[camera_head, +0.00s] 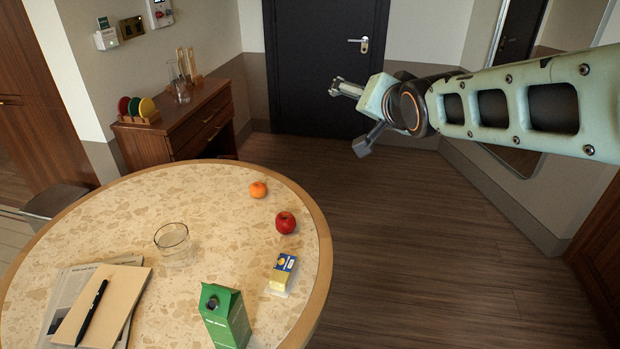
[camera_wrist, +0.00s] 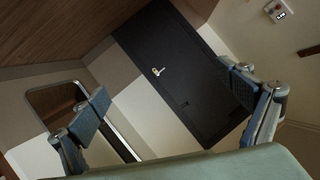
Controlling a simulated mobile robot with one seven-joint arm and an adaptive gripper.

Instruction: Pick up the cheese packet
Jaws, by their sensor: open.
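The cheese packet (camera_head: 281,274) is a small yellow block with a blue and white label. It lies near the right edge of the round table (camera_head: 140,213) in the head view. My gripper (camera_head: 335,88) is raised in the air, beyond and above the table, well apart from the packet. In the wrist view its two fingers (camera_wrist: 168,103) are spread wide with nothing between them. The wrist view shows the door and walls, and the packet is not in it.
A red apple (camera_head: 285,222) and an orange (camera_head: 258,189) sit behind the packet. A green carton (camera_head: 224,317) stands in front of it, to the left. A glass bowl (camera_head: 172,240) and a notepad with a pen (camera_head: 92,312) are farther left. A dark door (camera_head: 325,60) stands behind.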

